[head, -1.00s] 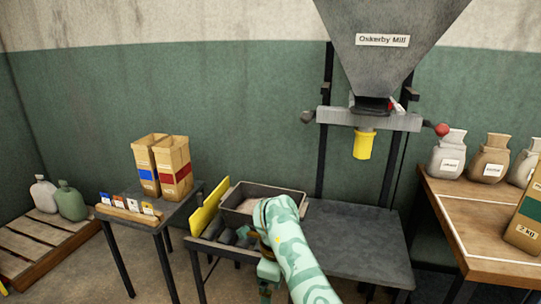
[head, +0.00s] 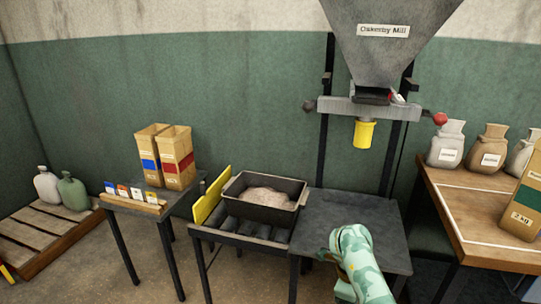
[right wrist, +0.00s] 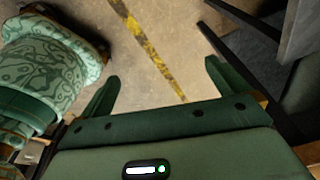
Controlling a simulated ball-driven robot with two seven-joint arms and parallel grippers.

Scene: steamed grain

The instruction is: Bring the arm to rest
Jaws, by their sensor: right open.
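My right arm (head: 358,262) shows at the lower middle of the head view, in front of the dark table under the mill. My right gripper (right wrist: 161,72) is open and empty in the right wrist view, its two fingers wide apart above the concrete floor. It touches nothing that I can see. In the head view the fingers cannot be made out. My left gripper is in neither view. A dark tray (head: 234,207) holding a pale heap of grain (head: 268,196) sits on a roller stand, left of my arm and apart from it.
The mill hopper (head: 392,50) with its yellow spout (head: 364,134) stands behind. A side table (head: 130,208) with tall paper bags is at left. A wooden bench (head: 470,222) with sacks is at right. Floor with a yellow-black stripe (right wrist: 150,50) lies below the gripper.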

